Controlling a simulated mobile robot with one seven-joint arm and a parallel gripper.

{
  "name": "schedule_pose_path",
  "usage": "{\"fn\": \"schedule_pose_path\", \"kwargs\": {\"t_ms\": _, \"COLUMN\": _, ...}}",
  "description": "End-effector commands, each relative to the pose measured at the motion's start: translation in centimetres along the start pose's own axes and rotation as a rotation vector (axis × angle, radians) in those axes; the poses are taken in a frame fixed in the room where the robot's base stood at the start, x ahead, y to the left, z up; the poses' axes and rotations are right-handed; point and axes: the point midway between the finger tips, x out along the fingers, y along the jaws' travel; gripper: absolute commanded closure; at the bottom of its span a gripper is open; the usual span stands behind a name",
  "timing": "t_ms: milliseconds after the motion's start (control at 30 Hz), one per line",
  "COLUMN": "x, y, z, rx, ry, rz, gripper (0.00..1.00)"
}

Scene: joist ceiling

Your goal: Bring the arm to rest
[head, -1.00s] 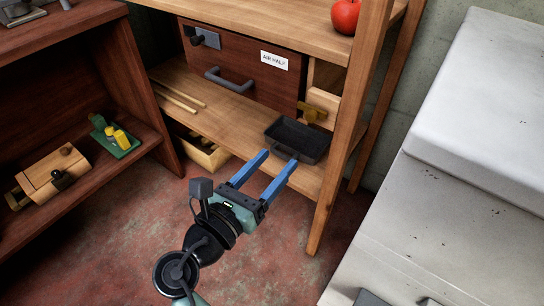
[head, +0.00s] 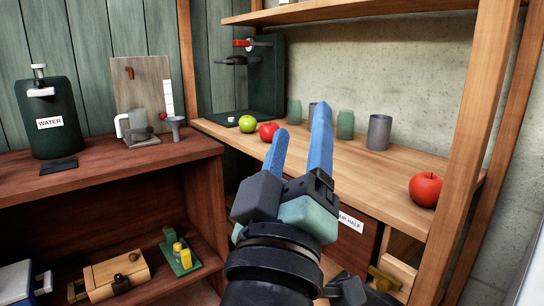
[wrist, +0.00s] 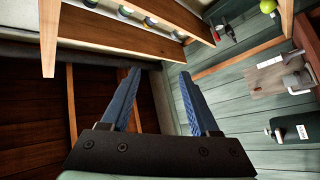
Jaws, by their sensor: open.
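My gripper (head: 301,120) is raised in the middle of the head view, its two blue fingers apart and pointing up, with nothing between them. It shows in front of the wooden shelf board and hides part of it and of the labelled box below. In the wrist view my open gripper (wrist: 160,73) points up toward the dark ceiling joists, and no object is between the fingers.
The shelf board (head: 395,180) bears a green apple (head: 247,124), red fruit (head: 426,189), green jars and a grey cup (head: 379,132). A shelf post (head: 478,130) stands right. A water container (head: 50,110) stands on the dark cabinet (head: 95,185) at left.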

Motion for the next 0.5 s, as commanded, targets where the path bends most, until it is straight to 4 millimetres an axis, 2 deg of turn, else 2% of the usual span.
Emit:
{"fn": "schedule_pose_path", "kwargs": {"t_ms": 33, "x": -0.3, "y": 2.3, "z": -2.9, "rx": 0.168, "ry": 0.086, "rz": 0.022, "gripper": 0.38}}
{"fn": "schedule_pose_path", "kwargs": {"t_ms": 100, "x": -1.3, "y": 4.9, "z": -6.4, "rx": 0.408, "ry": 0.208, "rz": 0.023, "gripper": 0.38}}
{"fn": "schedule_pose_path", "kwargs": {"t_ms": 233, "x": -4.2, "y": 9.7, "z": -12.4, "rx": 0.821, "ry": 0.44, "rz": -0.028, "gripper": 0.38}}
{"fn": "schedule_pose_path", "kwargs": {"t_ms": 300, "x": -2.5, "y": 11.3, "z": -14.5, "rx": 0.823, "ry": 0.427, "rz": -0.035, "gripper": 0.38}}
{"fn": "schedule_pose_path", "kwargs": {"t_ms": 500, "x": 0.2, "y": 14.7, "z": -18.6, "rx": 0.818, "ry": 0.422, "rz": -0.035, "gripper": 0.38}}
